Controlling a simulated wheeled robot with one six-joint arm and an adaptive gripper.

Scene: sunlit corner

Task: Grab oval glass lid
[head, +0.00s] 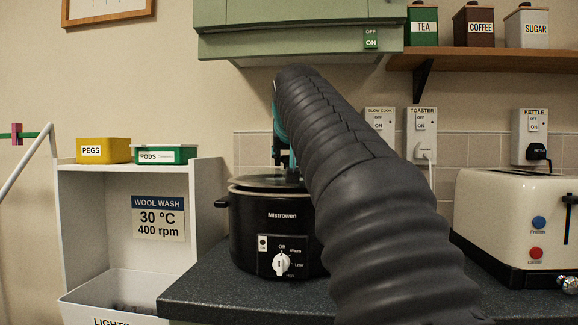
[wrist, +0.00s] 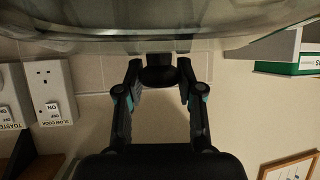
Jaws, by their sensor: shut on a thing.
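The oval glass lid (wrist: 160,20) spans the top of the wrist view, with its dark knob (wrist: 158,76) below the glass in that picture. My gripper (wrist: 160,84) has one finger on each side of the knob and is shut on it. In the head view the lid (head: 258,183) shows as a low, dark oval at the top of the black slow cooker (head: 272,225). It appears to lie on the cooker, but I cannot tell if it is slightly raised. My arm hides its right side and most of the gripper.
The cooker stands on a dark worktop (head: 215,285), with a cream toaster (head: 510,225) to the right. A green cupboard (head: 300,25) hangs above. A white shelf unit (head: 85,215) with a yellow pegs box (head: 104,151) and green pods box (head: 165,155) stands left.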

